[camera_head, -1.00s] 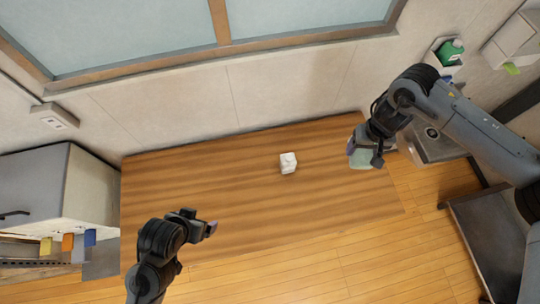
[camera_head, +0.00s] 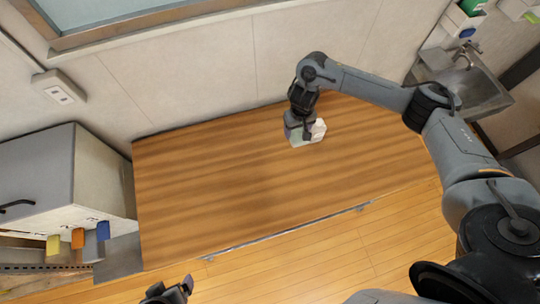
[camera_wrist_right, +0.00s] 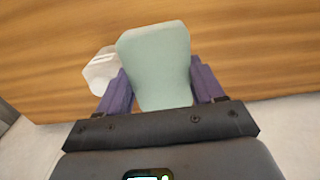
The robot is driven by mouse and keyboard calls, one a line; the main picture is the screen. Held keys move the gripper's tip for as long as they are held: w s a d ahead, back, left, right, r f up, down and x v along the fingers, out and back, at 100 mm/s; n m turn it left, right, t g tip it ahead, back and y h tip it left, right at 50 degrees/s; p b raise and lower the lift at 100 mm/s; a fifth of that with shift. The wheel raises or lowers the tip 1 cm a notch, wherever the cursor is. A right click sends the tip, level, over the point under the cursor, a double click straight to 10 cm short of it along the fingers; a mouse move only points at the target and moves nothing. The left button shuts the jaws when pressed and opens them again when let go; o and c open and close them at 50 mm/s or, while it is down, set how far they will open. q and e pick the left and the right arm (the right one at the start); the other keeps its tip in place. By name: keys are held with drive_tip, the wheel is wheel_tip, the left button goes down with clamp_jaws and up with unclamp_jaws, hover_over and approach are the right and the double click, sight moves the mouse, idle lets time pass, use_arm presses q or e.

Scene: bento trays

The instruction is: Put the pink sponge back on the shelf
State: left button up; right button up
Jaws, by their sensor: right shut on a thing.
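I see no pink sponge in these views. My right gripper (camera_head: 298,134) is shut on a pale green, rounded block (camera_wrist_right: 155,62), which sits between the two purple fingers in the right wrist view. The gripper is over the wooden table, close to a small white block (camera_head: 319,129). The white block also shows in the right wrist view (camera_wrist_right: 100,68), just left of the green block and partly hidden by it. My left gripper (camera_head: 182,288) is cut off at the bottom edge, so its jaws are unclear. A small wall shelf (camera_head: 449,22) with green and blue items is at the upper right.
The wooden table (camera_head: 210,180) is clear on its left and middle. A metal sink with a tap (camera_head: 480,85) is at the right. A grey-white cabinet (camera_head: 85,165) with yellow, orange and blue tags stands at the left. A wall runs along the back.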

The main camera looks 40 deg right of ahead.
drive_tip(key=f, duration=0.1)
drive_tip(key=s+f, duration=0.2)
drive_tip(key=shift+d+b, duration=0.25)
drive_tip(key=shift+b, duration=0.15)
drive_tip(key=b, duration=0.3)
hover_over(297, 153)
drive_tip(key=f, duration=0.5)
drive_tip(key=shift+s+f, duration=0.15)
drive_tip(key=shift+s, duration=0.05)
drive_tip(key=shift+w+f, duration=0.1)
drive_tip(key=shift+f, duration=0.45)
wheel_tip(297, 153, down, 4)
drive_tip(key=shift+r+b, duration=0.25)
drive_tip(key=shift+b, duration=0.1)
drive_tip(key=shift+f, duration=0.15)
drive_tip(key=o, duration=1)
